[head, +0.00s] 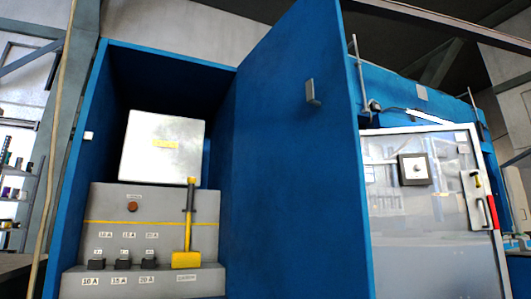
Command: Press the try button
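No label reading "try" is legible. A dark square plate (407,181) with a pale round knob or button (418,170) sits on the clear door of the machine at the right. A round orange-brown button or lamp (132,207) sits on the grey panel (105,204) inside the open blue cabinet at the left, under a small label too tiny to read. I cannot tell which of the two is the try button. Neither of my grippers is in view, and nothing touches either round part.
The blue cabinet door (290,160) stands open between the cabinet and the clear machine door (430,240). Inside the cabinet are a metal box (160,160), a yellow-based lever (187,258) and black blocks (123,264) labelled 10 A, 15 A and 20 A. A shelf (18,180) stands far left.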

